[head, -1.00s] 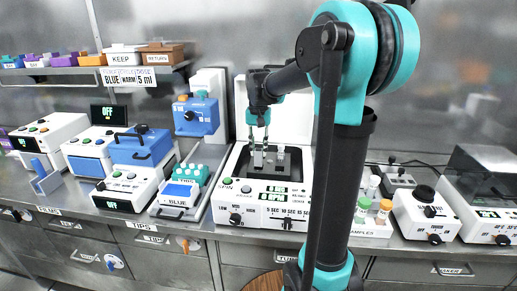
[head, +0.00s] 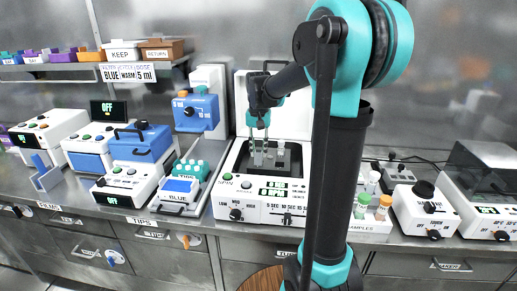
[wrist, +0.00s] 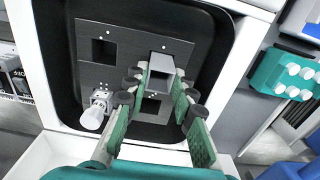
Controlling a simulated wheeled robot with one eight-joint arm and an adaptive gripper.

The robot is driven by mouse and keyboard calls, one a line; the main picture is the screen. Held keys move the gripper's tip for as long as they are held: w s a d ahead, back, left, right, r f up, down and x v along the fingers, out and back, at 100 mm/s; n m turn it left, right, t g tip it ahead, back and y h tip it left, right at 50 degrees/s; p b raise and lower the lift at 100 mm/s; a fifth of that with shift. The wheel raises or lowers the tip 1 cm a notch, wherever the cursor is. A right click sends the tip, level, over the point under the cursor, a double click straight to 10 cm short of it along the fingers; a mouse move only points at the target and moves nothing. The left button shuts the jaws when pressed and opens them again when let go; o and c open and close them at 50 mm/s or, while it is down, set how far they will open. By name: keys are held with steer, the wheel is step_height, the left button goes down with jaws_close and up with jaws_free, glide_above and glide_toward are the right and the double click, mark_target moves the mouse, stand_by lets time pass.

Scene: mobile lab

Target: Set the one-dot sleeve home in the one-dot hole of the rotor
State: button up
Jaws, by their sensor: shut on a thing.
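My gripper (wrist: 159,85) is shut on a grey square sleeve (wrist: 161,66), held between its two fingers over the rotor. The rotor (wrist: 125,75) is a dark grey plate with square holes and small white dots, inside the black well of the white spin machine. One open hole (wrist: 104,50) is at upper left and another (wrist: 151,104) is just below the sleeve in the wrist view. The place behind the sleeve is hidden, and I cannot tell whether its lower end is in a hole. In the head view my gripper (head: 260,152) points down into the machine (head: 262,213).
A white-capped tube (wrist: 93,115) stands at the rotor's lower left in the wrist view. The raised lid (head: 295,95) stands behind the well. A teal tip rack (head: 190,170) is left of the machine, and capped sample vials (head: 373,205) are to the right.

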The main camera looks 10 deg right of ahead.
mark_target(259, 156)
steer(key=shift+f, duration=1.55)
steer(key=o, duration=1)
step_height(259, 156, up, 12)
